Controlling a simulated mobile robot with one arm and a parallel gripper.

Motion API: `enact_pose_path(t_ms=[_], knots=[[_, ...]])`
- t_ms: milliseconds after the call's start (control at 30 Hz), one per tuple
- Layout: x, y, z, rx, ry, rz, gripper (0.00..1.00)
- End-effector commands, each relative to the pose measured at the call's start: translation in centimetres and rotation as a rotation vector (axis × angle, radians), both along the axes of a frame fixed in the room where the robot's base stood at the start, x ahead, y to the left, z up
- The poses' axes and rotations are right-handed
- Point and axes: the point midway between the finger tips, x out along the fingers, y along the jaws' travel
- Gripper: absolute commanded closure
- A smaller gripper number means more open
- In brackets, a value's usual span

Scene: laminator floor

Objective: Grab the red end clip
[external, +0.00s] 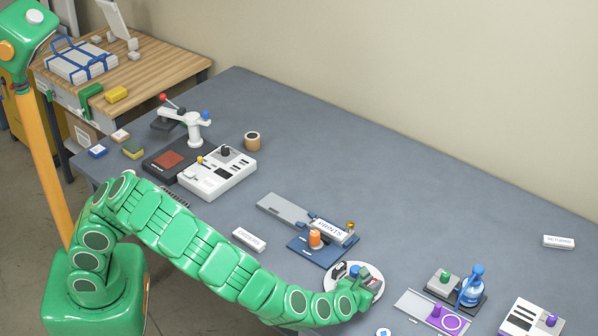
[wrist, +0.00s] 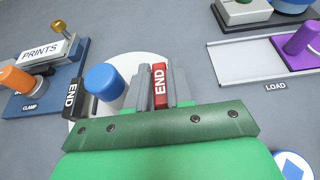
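The red end clip (wrist: 161,86), marked END, stands between the two grey fingers of my gripper (wrist: 161,92) in the wrist view. The fingers flank it closely; whether they press on it I cannot tell. The clip is over a white round plate (wrist: 127,58). A black end clip (wrist: 76,98), also marked END, is to the left, with a blue knob (wrist: 102,82) between it and my left finger. In the external view my gripper (external: 369,292) is low over the white plate (external: 352,267), and the red clip is hard to make out there.
A blue clamp base (external: 300,246) with an orange knob and a PRINTS block is left of the plate. A grey load tray (external: 412,304) with a purple knob is to the right. The table (external: 440,210) behind the plate is clear.

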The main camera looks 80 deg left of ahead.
Motion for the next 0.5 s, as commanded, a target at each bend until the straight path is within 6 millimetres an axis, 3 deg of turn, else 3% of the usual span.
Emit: enact_pose_path(t_ms=[500], knots=[[0.0, 0.0, 1.0, 0.0, -0.001, 0.0, 1.0]])
